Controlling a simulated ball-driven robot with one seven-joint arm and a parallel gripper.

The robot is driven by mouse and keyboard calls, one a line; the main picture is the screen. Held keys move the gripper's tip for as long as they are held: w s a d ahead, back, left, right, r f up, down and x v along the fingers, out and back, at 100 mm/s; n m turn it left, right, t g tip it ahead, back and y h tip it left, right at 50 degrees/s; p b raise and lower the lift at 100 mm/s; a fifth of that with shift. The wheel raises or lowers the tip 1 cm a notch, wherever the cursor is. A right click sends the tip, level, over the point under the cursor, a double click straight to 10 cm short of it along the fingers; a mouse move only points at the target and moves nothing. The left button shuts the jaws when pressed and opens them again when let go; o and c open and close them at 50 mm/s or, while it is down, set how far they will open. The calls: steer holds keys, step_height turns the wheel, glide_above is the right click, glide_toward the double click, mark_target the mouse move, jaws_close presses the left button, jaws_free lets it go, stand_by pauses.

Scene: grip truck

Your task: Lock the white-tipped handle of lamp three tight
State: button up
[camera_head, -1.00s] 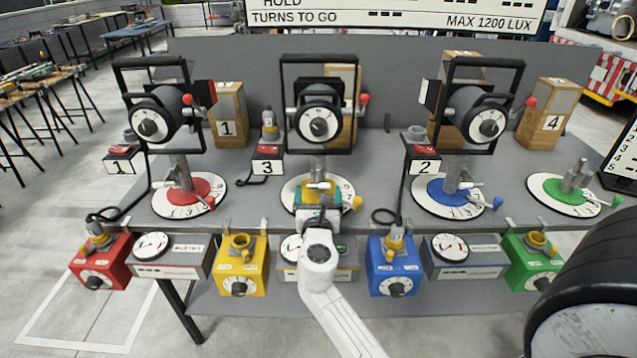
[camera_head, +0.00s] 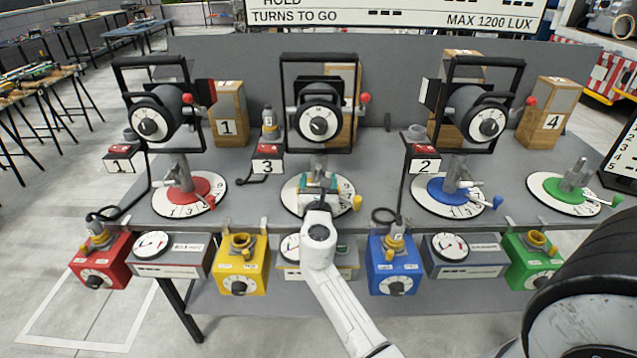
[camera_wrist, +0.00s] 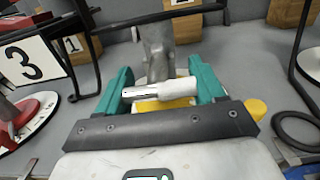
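Lamp three's head (camera_head: 318,121) stands in the middle of the bench on a grey post, over a round white numbered dial (camera_head: 290,197) with a yellow hub. The handle (camera_wrist: 165,90), a metal rod with a white tip at its right, lies across the post's foot in the wrist view. My gripper (camera_wrist: 163,92) has teal fingers apart, one on each side of the handle and post. Whether a finger touches the handle's ends I cannot tell. In the head view my gripper (camera_head: 320,181) covers the hub and most of the handle.
A yellow knob (camera_head: 357,203) sticks out right of the dial. Lamps with red (camera_head: 188,190) and blue (camera_head: 440,190) hubs stand on either side. A cable coil (camera_head: 384,215) lies to the right. Coloured boxes, such as the yellow box (camera_head: 241,277), line the front.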

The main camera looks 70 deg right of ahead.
steer(key=c, duration=0.4)
